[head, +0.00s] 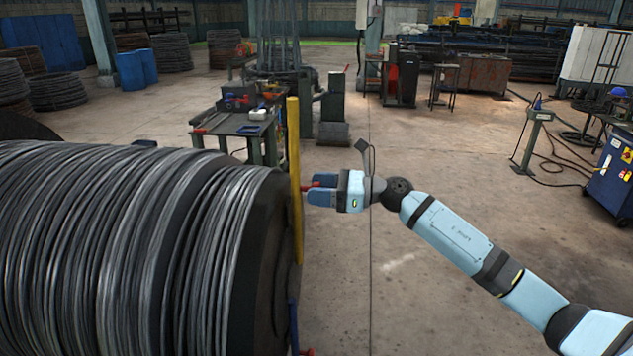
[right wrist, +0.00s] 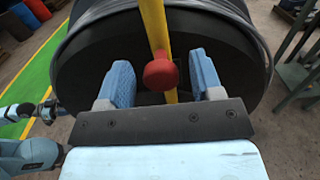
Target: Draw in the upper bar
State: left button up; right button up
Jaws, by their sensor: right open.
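The yellow upper bar (head: 294,170) stands upright across the flat end of the big wire-wound drum (head: 130,250). It also shows in the right wrist view (right wrist: 154,22), with a red knob (right wrist: 160,72) on it. In the head view the knob (head: 306,188) is partly hidden by my fingers. My right gripper (head: 322,189) is open, with its two blue fingers on either side of the knob. In the right wrist view (right wrist: 162,82) gaps show between the knob and both fingers. My left gripper is not clearly seen.
A blue bar (head: 293,325) with a red end (head: 306,352) is lower on the drum's end. A workbench (head: 240,125) with tools stands behind the yellow bar. The floor (head: 430,170) around my right arm is clear. A blue cabinet (head: 612,180) stands far right.

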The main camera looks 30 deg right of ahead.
pick_arm(q)
jog(key=shift+a, duration=0.15)
pick_arm(e)
jog(key=shift+w+a, duration=0.25)
jog(key=shift+a, duration=0.1)
pick_arm(q)
jog(key=shift+f, duration=0.1)
pick_arm(e)
jog(key=shift+c, duration=0.6)
grip_shut()
jog(key=shift+f+b, duration=0.6)
jog(key=shift+f, duration=0.05)
pick_arm(q)
notch_tip(320, 180, down, 14)
jog(key=d+b, duration=0.1)
jog(key=b, duration=1.4)
jog(key=shift+w+d+r+n+b, duration=0.15)
jog(key=shift+w+r+n+b, duration=0.1)
jog(key=shift+w+n+b, duration=0.05)
pick_arm(e)
notch_tip(320, 180, down, 17)
jog(key=shift+f, duration=0.15)
jog(key=shift+s, duration=0.1)
